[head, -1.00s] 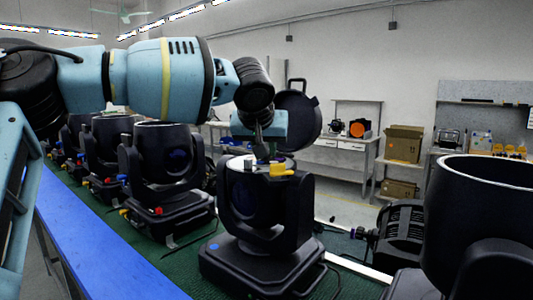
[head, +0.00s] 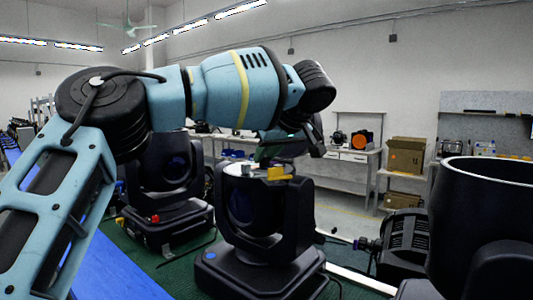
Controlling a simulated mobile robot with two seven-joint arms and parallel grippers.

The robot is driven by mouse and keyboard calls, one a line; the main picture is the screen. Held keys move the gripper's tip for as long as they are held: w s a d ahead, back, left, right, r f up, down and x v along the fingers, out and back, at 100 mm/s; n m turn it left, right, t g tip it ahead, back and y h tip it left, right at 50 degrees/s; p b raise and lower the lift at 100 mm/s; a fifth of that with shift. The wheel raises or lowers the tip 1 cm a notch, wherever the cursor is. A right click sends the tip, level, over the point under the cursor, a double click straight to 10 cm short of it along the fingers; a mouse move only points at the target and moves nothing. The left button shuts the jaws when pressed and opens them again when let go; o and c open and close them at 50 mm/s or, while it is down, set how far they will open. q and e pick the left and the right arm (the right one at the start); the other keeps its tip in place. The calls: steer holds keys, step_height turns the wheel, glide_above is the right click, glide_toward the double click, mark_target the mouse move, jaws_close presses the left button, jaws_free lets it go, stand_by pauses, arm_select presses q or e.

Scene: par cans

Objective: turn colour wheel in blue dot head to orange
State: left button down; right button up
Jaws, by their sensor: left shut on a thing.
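The blue dot head (head: 266,225) is a black moving-head lamp with a blue dot (head: 211,256) on its base, standing upright at the middle of the bench. Its top is open, with a silvery part and a yellow part (head: 278,174) at the upper rim. My left gripper (head: 268,158) reaches down to this open top, partly behind my wrist. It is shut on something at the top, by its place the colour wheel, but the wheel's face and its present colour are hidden. My right gripper is not in view.
Another black head with a red mark (head: 155,218) stands to the left on the green mat (head: 180,262). A large black housing (head: 480,220) fills the right. A black lamp (head: 404,240) lies beside it. Cardboard boxes (head: 406,154) stand at the back.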

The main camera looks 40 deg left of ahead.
arm_select(q)
steer(key=shift+f+g, duration=0.1)
steer(key=shift+g, duration=0.2)
steer(key=c, duration=1.3)
jaws_free()
steer(key=shift+o, duration=0.2)
steer(key=shift+a, duration=0.15)
